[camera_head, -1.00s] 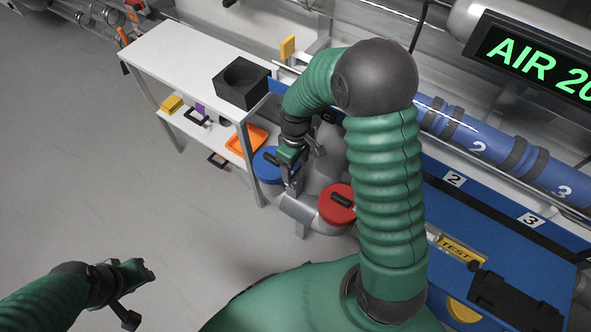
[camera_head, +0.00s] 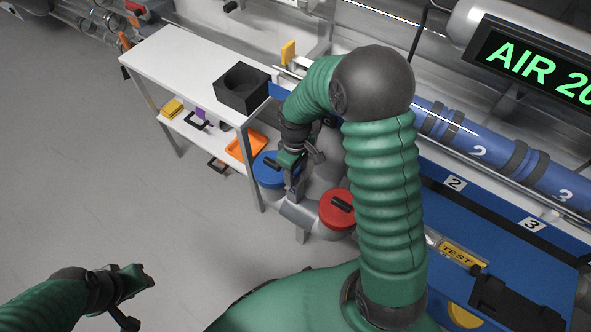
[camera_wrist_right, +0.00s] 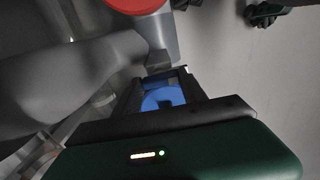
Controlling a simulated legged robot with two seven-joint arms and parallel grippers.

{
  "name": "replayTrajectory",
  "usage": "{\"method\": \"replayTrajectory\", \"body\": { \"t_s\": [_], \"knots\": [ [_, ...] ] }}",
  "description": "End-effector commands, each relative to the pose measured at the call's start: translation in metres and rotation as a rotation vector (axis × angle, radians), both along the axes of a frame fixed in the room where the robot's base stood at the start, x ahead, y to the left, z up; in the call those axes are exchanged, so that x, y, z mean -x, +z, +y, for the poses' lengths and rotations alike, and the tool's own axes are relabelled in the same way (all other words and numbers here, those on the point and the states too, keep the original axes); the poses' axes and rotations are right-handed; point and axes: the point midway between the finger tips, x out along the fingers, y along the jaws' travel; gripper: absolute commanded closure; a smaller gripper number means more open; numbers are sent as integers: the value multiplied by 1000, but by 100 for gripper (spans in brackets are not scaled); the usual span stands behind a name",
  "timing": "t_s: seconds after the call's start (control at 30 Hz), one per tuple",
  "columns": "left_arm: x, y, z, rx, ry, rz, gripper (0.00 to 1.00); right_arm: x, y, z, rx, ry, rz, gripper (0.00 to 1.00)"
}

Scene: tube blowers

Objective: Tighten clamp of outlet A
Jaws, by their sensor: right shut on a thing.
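A round blue cap (camera_head: 268,176) and a round red cap (camera_head: 334,215) with a black handle sit on grey pipework (camera_head: 298,212) between the white table and the blue bench. My right gripper (camera_head: 293,188) points down beside the blue cap, on the side toward the red one. In the right wrist view its fingers (camera_wrist_right: 163,96) are shut around a small part with blue (camera_wrist_right: 163,100) showing between them. The exact clamp piece is hidden, and no letter A is readable. The red cap also shows there (camera_wrist_right: 135,3). My left gripper (camera_head: 138,279) hangs over bare floor, apart from everything; its jaws are unclear.
The white table (camera_head: 185,62) carries a black box (camera_head: 242,88); an orange tray (camera_head: 246,145) lies on its lower shelf. The blue bench (camera_head: 470,218) with numbered blue tubes (camera_head: 478,152) is at the right. Floor at the left is free.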

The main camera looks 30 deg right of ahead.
Motion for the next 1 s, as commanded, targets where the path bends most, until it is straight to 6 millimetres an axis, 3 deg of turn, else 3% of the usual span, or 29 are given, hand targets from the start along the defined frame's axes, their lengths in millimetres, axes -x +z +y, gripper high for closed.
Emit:
{"method": "replayTrajectory", "body": {
  "t_s": [0.37,1.0],
  "knots": [
    [0,27,0,0,0,0,66,-1,5,0,1,-154,0,91],
    [0,97,0,0,0,0,66,-1,6,-1,2,-746,-2,91]
  ]
}}
